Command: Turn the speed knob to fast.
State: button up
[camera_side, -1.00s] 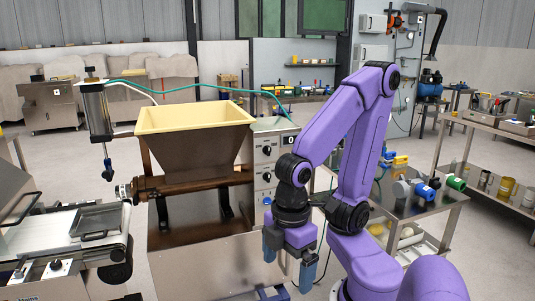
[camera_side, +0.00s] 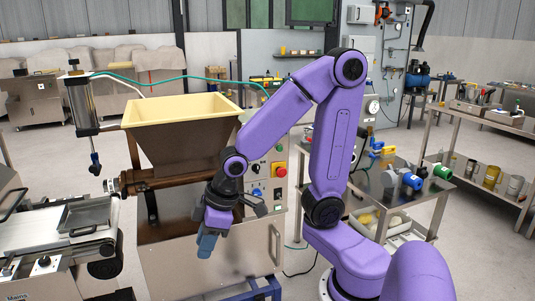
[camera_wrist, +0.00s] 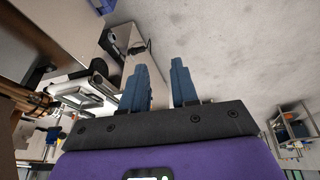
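The dough machine's control panel (camera_side: 267,178) is on the right side of the hopper machine in the side view. My gripper (camera_side: 207,246) hangs below and left of the panel, in front of the machine's steel cabinet, apart from the knobs. In the wrist view, its blue fingers (camera_wrist: 159,66) are apart with nothing between them.
A cream-rimmed hopper (camera_side: 185,108) stands above the cabinet (camera_side: 220,262). A red button (camera_side: 280,170) is beside the knobs. A conveyor (camera_side: 80,228) stands at the left, a steel side table (camera_side: 436,190) at the right. Bare floor shows in the wrist view.

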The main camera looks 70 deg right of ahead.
jog(key=w+d+m+t+h, duration=0.2)
jog(key=w+d+m+t, duration=0.45)
jog(key=w+d, duration=0.75)
jog(key=d+r+m+t+h, duration=0.25)
jog(key=d+m+h, duration=0.2)
jog(key=d, duration=0.55)
jog(key=s+d+r+m+h, duration=0.4)
jog(key=s+d+m+h, duration=0.3)
jog(key=s+d, duration=0.6)
jog(key=shift+n+h, duration=0.65)
jog(key=shift+n, duration=0.05)
jog(key=shift+a+x, duration=0.2)
jog(key=shift+x, duration=2.2)
jog(key=shift+w+r, duration=0.2)
jog(key=shift+w, duration=0.05)
grip_shut()
jog(key=m, duration=0.6)
jog(key=shift+m, duration=0.4)
jog(key=shift+c, duration=1)
grip_release()
jog(key=shift+m, duration=0.5)
jog(key=shift+o, duration=1)
